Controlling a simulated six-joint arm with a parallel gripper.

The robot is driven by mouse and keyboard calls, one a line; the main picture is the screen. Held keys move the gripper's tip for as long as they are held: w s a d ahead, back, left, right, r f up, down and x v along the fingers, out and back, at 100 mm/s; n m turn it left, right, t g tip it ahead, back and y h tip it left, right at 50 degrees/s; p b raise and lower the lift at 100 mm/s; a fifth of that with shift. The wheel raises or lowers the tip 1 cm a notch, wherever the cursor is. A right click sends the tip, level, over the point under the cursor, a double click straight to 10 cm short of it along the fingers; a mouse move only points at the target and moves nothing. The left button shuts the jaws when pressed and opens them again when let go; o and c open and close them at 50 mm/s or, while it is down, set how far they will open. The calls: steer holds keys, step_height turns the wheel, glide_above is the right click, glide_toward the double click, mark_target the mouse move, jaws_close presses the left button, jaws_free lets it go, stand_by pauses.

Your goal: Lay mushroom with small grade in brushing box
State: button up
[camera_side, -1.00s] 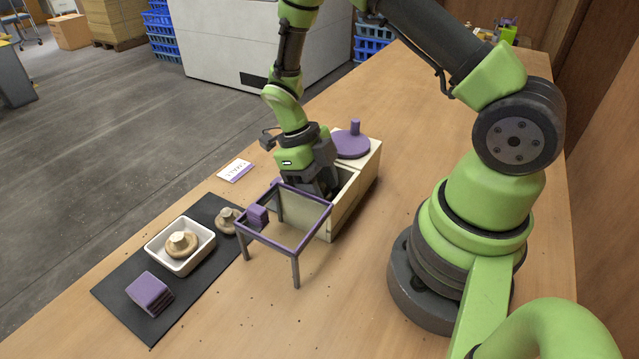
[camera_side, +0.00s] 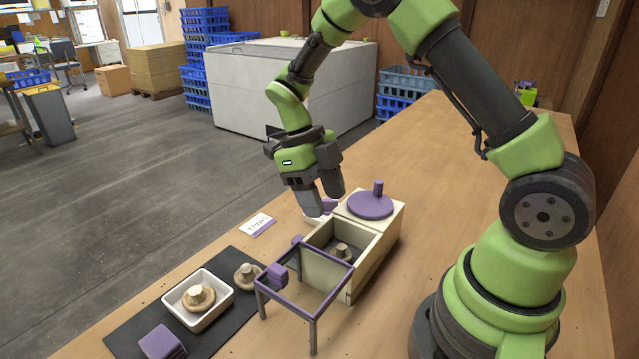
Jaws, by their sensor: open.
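The cream box (camera_side: 378,262) stands on the table with an open compartment at its near end. A small mushroom (camera_side: 343,251) lies on the dark floor of that compartment. My gripper (camera_side: 324,200) is open and empty, above and behind the compartment, clear of the mushroom. A second mushroom (camera_side: 198,297) sits stem up in the white tray (camera_side: 224,302). A third mushroom (camera_side: 246,276) lies on the dark mat (camera_side: 222,335) beside the tray.
A round purple lid (camera_side: 370,205) with a knob covers the box's far part. A purple-topped frame (camera_side: 312,313) on grey legs stands in front of the box. A purple block (camera_side: 160,343) lies on the mat. A printed card (camera_side: 257,224) lies left of the box.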

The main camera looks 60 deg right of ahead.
steer(key=s+a+r+n+t, duration=0.2)
steer(key=r+n+t, duration=0.1)
steer(key=r+n, duration=0.4)
steer(key=s+a+r+n+t, duration=0.1)
steer(key=s+r+n+t, duration=0.1)
steer(key=r+n, duration=0.45)
steer(key=s+a+r+n+t+y, duration=0.2)
steer(key=s+n, duration=0.7)
steer(key=n, duration=0.9)
step_height(320, 180, up, 2)
steer(key=t, duration=0.4)
steer(key=shift+s+a+t, duration=0.2)
steer(key=shift+a+t, duration=0.1)
steer(key=shift+a, duration=0.05)
